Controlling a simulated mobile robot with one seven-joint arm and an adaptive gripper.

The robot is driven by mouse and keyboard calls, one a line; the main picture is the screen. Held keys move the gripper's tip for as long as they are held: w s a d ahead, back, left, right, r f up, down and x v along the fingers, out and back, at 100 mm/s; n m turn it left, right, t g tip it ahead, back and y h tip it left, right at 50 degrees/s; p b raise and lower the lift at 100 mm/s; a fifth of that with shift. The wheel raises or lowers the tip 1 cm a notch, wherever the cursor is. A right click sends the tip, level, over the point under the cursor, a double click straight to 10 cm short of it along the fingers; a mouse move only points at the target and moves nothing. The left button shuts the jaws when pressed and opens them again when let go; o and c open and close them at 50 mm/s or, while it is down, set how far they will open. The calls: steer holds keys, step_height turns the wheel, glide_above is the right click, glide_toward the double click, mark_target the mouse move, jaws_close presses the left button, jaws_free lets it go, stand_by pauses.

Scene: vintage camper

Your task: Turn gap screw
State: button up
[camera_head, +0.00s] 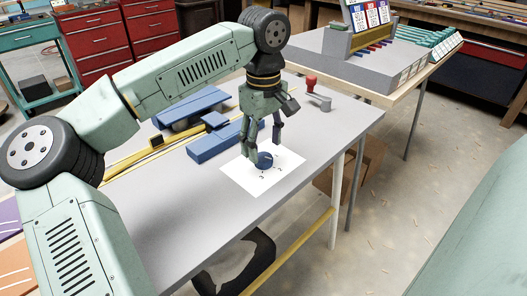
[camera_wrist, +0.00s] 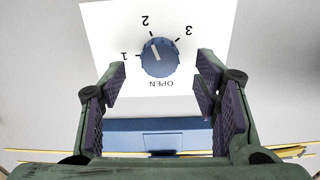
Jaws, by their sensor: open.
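A blue round knob (camera_head: 265,160), which I take as the gap screw, stands on a white card (camera_head: 240,178) on the grey table. In the wrist view the knob (camera_wrist: 161,60) has a ribbed rim and a white pointer line aimed up-left, close to the mark 2. The card (camera_wrist: 105,30) carries the marks 1, 2, 3 and the word OPEN, upside down in this view. My gripper (camera_head: 263,146) is over the knob, pointing down. In the wrist view my gripper (camera_wrist: 163,70) is open, its dark pads apart on either side, with the knob between and beyond the tips.
A blue clamp-like tool (camera_head: 212,135) with a yellow bar lies just left of the card. A red-topped piece (camera_head: 310,83) and a small grey cylinder stand behind, to the right. The table's right edge is close to the card; its front part is clear.

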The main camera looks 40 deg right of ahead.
mark_target(264, 157)
step_height(264, 157, up, 9)
steer(key=shift+f, duration=0.2)
stand_by(0.6)
